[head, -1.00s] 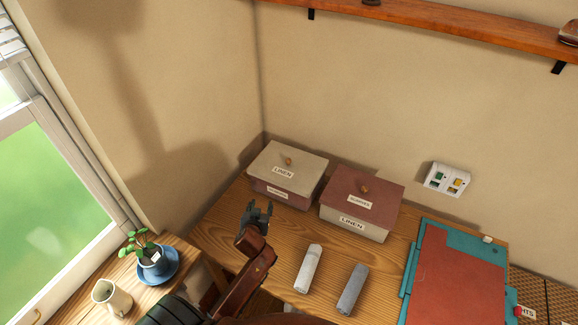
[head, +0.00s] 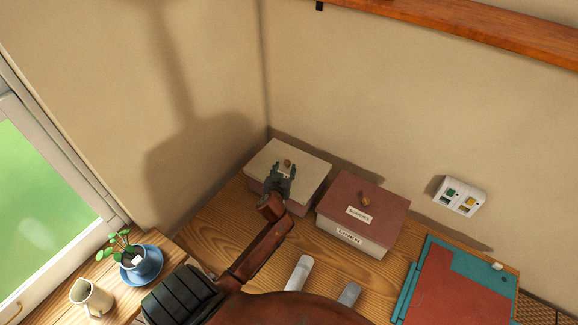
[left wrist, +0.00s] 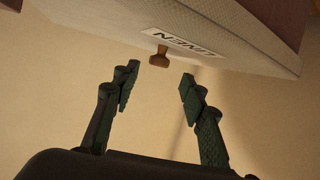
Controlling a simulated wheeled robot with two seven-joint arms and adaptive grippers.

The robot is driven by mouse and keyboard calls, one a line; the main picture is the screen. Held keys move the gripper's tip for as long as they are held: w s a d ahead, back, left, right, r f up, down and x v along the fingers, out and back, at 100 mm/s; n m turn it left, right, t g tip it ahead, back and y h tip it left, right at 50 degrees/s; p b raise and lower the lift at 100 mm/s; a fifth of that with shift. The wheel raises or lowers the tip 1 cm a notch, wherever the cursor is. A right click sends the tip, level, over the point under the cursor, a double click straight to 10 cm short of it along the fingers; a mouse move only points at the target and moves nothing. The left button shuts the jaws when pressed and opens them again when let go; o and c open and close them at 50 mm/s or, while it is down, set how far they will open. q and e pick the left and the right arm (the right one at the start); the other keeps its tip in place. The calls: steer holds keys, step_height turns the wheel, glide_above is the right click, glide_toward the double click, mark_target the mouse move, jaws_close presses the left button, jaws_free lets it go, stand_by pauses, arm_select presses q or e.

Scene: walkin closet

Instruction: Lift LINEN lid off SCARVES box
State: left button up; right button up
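The cream LINEN lid (head: 303,159) sits on the mauve SCARVES box (head: 298,207) at the back left of the wooden surface. Its small wooden knob (head: 287,163) shows just beyond my left gripper (head: 280,174). In the left wrist view the lid (left wrist: 225,42), its LINEN label and its knob (left wrist: 159,58) appear ahead of the fingers. My left gripper (left wrist: 157,88) is open and empty there, with the knob roughly in line with the gap between the fingertips. My left arm hides part of the box front in the head view. My right gripper is not in view.
A mauve SCARVES lid (head: 380,200) covers the cream LINEN box (head: 350,241) close on the right. Two rolled cloths (head: 299,273) (head: 349,294) lie in front. A teal and red board (head: 455,285) lies right. A potted plant (head: 133,260) and jug (head: 91,298) stand left.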

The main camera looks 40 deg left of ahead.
mark_target(287, 163)
arm_select(q)
steer(key=shift+x, duration=0.95)
steer(key=x, duration=0.3)
steer(key=shift+w+f, duration=0.2)
steer(key=shift+w, duration=0.05)
steer(key=shift+w+a+f, duration=0.15)
steer(key=shift+w, duration=0.1)
steer(key=c, duration=0.6)
jaws_close()
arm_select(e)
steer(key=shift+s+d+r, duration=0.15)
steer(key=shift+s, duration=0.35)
